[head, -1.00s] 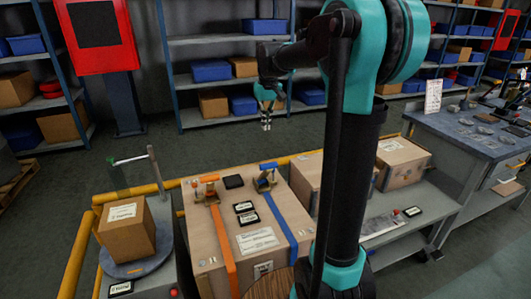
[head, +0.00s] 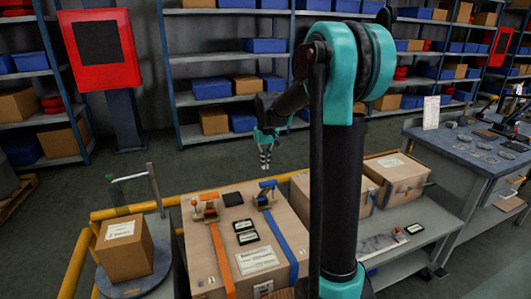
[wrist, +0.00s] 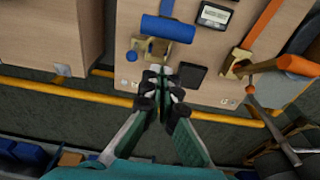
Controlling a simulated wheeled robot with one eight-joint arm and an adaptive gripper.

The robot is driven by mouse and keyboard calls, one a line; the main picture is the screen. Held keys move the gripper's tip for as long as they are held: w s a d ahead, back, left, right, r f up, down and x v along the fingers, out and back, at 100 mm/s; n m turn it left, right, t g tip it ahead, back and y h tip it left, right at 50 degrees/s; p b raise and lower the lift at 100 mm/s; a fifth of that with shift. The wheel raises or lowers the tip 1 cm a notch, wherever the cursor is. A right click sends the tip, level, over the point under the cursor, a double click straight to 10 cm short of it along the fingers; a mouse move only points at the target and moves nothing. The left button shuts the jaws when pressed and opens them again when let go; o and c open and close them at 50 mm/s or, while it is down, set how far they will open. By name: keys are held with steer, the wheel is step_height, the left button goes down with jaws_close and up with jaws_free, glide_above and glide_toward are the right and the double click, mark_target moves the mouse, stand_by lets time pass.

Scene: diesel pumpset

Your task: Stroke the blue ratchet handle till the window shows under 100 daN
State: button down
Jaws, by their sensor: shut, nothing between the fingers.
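The blue ratchet handle (head: 267,184) stands at the far end of the blue strap (head: 284,236) on a wooden crate (head: 203,262). In the wrist view the blue handle (wrist: 168,28) is a wide bar above its brass-coloured ratchet body (wrist: 156,50). My gripper (head: 265,165) is shut and empty, above and beyond the far edge of the crate. In the wrist view my gripper's fingertips (wrist: 162,82) lie just below the ratchet, apart from the blue handle. A black display window (wrist: 215,14) is partly in view; its reading is too small to tell.
An orange ratchet (head: 206,204) with an orange strap (head: 222,262) is left of the blue one. A flat black pad (head: 233,199) lies between them. A yellow rail (head: 118,212) runs behind the crate. A cardboard box (head: 125,248) stands left, more crates right.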

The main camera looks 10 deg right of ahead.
mark_target(265, 190)
steer(key=shift+s+d+f, duration=0.15)
steer(key=shift+s+f, duration=0.5)
steer(key=shift+f, duration=0.15)
steer(key=shift+s+d+f, duration=0.1)
steer(key=shift+s+f, duration=0.5)
steer(key=shift+f, duration=0.15)
